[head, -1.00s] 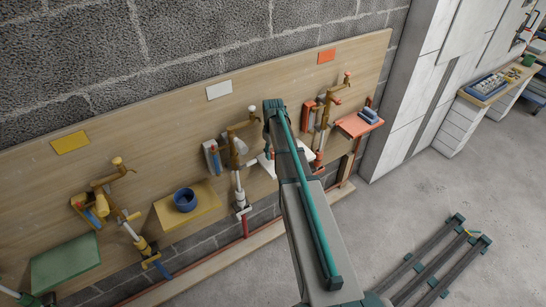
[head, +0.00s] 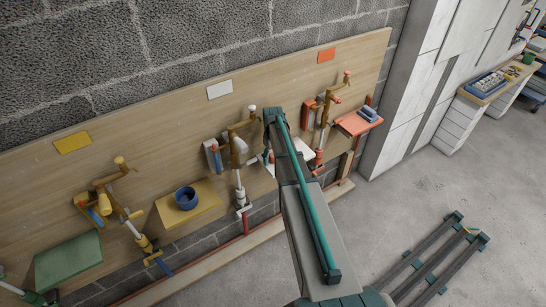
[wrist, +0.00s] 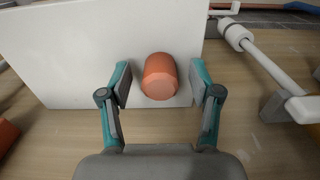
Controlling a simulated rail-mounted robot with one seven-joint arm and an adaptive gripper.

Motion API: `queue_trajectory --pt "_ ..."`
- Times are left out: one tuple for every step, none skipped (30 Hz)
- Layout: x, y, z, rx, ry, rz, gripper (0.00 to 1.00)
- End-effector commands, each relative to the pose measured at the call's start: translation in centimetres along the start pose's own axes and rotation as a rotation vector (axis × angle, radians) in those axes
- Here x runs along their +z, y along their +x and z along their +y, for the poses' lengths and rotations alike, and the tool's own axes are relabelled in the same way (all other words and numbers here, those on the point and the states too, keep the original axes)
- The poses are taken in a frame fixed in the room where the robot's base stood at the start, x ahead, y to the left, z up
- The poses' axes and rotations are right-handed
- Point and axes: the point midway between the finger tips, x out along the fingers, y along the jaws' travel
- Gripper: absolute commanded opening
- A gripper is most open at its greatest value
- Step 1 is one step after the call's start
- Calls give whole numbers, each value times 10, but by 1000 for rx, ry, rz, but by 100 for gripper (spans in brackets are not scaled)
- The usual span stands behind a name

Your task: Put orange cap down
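The orange cap (wrist: 160,77) stands on the white shelf (wrist: 60,60) in the wrist view, near the shelf's edge. My gripper (wrist: 160,86) is open around it, one finger on each side. A gap shows between the cap and each finger, so neither finger touches it. In the head view the white shelf (head: 304,150) is partly covered by my arm. The cap is hidden there, and only a bit of my gripper (head: 265,157) shows left of the arm.
A white pipe (wrist: 262,62) runs close by on the right of the wrist view. In the head view, a yellow shelf with a blue cup (head: 185,199) is left, and a red shelf (head: 352,124) is right.

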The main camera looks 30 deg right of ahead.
Motion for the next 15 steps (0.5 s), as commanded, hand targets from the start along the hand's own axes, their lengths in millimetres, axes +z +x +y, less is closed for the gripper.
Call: queue_trajectory --pt "0 0 0 0 0 0 65" --pt "0 0 0 0 0 0 65" --pt "0 0 0 0 0 0 65" --pt "0 0 0 0 0 0 65" --pt "0 0 0 0 0 0 65" --pt "0 0 0 0 0 0 65" --pt "0 0 0 0 0 0 65" --pt "0 -1 0 0 0 0 65" --pt "0 -2 0 0 0 0 65" --pt "0 -4 0 0 0 0 65" --pt "0 -4 0 0 0 1 65" --pt "0 -6 0 1 0 1 65" --pt "0 -9 0 1 0 1 65" --pt "0 -12 0 1 0 1 65" --pt "0 -16 0 1 0 1 65"
